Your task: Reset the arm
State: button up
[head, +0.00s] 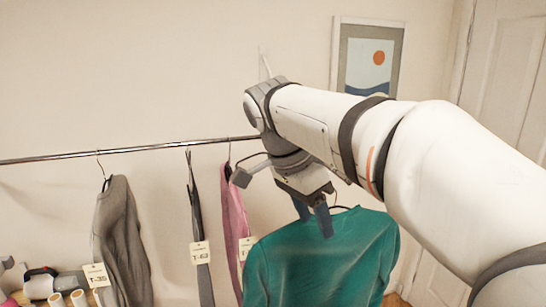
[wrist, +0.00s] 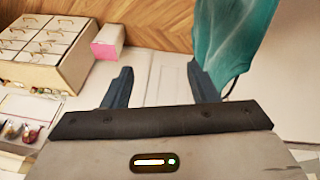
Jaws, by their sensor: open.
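My gripper (head: 313,218) hangs from my arm with its fingers pointing down, in front of the rail and at the top of a teal shirt (head: 322,262). In the wrist view my gripper (wrist: 160,72) is open, with nothing between its two dark fingers. The teal shirt (wrist: 238,40) shows there just beyond the right finger; I cannot tell whether they touch. The shirt's hook is hidden behind my arm.
A metal rail (head: 130,149) carries a grey garment (head: 120,240), a dark narrow one (head: 201,255) and a pink one (head: 232,210), with tags. A framed picture (head: 368,62) hangs behind my arm.

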jog(key=s+d+f+n+t+y+b, duration=0.1)
jog(key=s+f+n, duration=0.3)
jog(key=f, duration=0.5)
jog(key=s+d+f+n+t+y+b, duration=0.1)
jog(key=s+d+f+n+b, duration=0.3)
jog(key=f, duration=0.4)
jog(key=s+d+f+n+t+y+b, duration=0.1)
jog(key=s+d+f+n+y+b, duration=0.1)
jog(key=f, duration=0.7)
jog(key=shift+s+d+f+n+b, duration=0.35)
jog(key=shift+s+d+n+b, duration=0.3)
jog(key=shift+s+n, duration=0.5)
jog(key=shift+a, duration=0.1)
